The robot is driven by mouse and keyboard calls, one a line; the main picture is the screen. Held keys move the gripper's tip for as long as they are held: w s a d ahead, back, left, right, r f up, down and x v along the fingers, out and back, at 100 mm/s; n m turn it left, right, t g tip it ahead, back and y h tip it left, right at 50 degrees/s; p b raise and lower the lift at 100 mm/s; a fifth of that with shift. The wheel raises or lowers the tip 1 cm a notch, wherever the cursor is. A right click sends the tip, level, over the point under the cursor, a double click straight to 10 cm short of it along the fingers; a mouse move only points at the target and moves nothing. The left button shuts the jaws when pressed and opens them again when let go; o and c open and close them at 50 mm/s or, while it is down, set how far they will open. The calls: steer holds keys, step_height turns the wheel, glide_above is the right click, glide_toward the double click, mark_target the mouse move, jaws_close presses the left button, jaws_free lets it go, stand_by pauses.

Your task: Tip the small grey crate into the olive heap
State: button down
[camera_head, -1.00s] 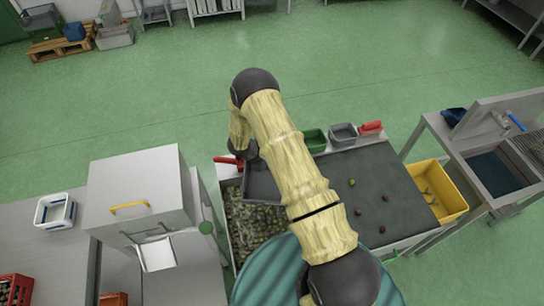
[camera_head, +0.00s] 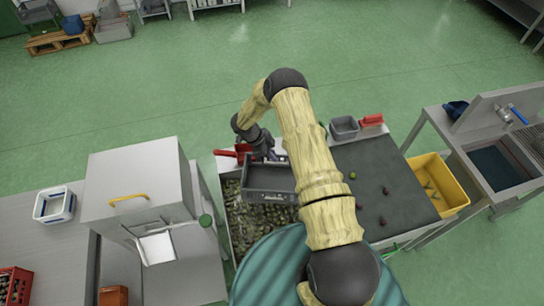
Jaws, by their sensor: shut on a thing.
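The small grey crate (camera_head: 268,196) hangs over the far right part of the olive heap (camera_head: 240,222). My gripper (camera_head: 268,157) is shut on the far rim of the crate, though my wrist partly hides its fingers. The crate's inside faces up toward the camera and looks dark; I see no olives in it, and its exact tilt is hard to tell. The heap of green and dark olives fills a bin in front of me. My arm and a ribbed green round thing hide the bin's right and near parts.
A grey sorting surface (camera_head: 372,175) with a few loose olives lies right of my arm. A small grey bin (camera_head: 344,128) and red scoop (camera_head: 371,120) stand behind it. A yellow crate (camera_head: 450,190) is at right, a steel machine (camera_head: 135,180) at left.

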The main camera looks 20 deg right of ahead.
steer(key=shift+s+r+p, duration=0.15)
steer(key=shift+r+p, duration=0.3)
steer(key=shift+r, duration=0.75)
